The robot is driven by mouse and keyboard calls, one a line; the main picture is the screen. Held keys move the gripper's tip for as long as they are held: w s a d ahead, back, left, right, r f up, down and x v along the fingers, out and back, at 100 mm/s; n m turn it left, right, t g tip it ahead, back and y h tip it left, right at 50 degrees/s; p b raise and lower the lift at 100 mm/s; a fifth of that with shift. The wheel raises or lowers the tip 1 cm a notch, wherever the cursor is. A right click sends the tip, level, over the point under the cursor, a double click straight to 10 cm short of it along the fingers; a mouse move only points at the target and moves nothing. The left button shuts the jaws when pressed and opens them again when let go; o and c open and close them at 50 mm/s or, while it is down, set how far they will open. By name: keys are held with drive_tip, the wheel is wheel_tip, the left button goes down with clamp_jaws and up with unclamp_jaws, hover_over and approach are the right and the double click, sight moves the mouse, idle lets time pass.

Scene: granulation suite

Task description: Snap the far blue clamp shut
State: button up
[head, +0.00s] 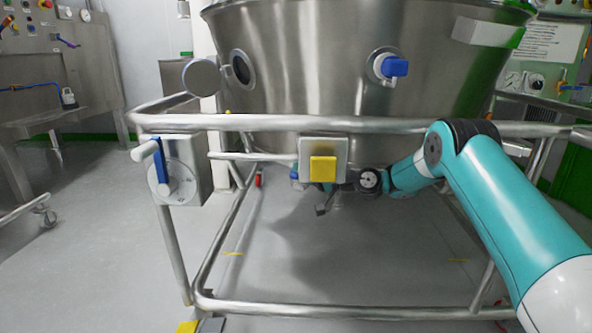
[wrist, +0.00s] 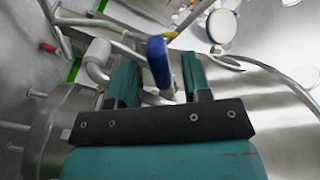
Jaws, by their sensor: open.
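In the wrist view a blue clamp lever (wrist: 158,62) stands between the two teal fingers of my gripper (wrist: 160,75). The fingers are apart, with a gap on each side of the lever; I cannot tell whether either touches it. In the head view my gripper (head: 323,207) is low under the steel bowl (head: 320,60), behind the trolley's front rail and partly hidden by a box with a yellow front. A small blue piece (head: 293,174) shows just left of that box; I cannot tell if it is the same lever.
A blue knob (head: 396,67) sits on the bowl. Floor inside the lower frame is clear.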

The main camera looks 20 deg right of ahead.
drive_tip(key=shift+x, duration=1.15)
clamp_jaws()
drive_tip(key=shift+r, duration=0.1)
